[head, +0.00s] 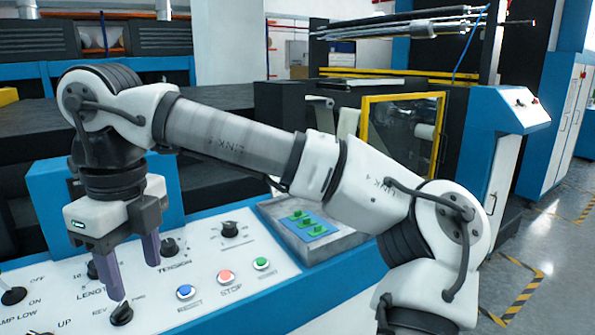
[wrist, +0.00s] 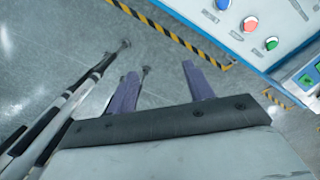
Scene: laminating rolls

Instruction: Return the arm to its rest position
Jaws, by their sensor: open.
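My gripper (head: 133,268) hangs at the left in the head view, fingers pointing down in front of and above the control panel. Its two purple fingers are apart with nothing between them. In the wrist view the two fingers of my gripper (wrist: 163,92) are also spread and empty, with grey floor beyond them. My arm stretches from the lower right across the picture to the upper left, then bends down to the gripper. The control panel (head: 215,265) lies below and behind the fingers. Whether the fingers touch any knob cannot be told.
The panel carries a blue button (head: 186,292), a red button (head: 225,277), a green button (head: 261,264) and several black knobs. A grey box with green switches (head: 303,222) stands right of them. A yellow-framed machine door (head: 402,140) is behind my arm. Open floor (head: 545,240) lies at right.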

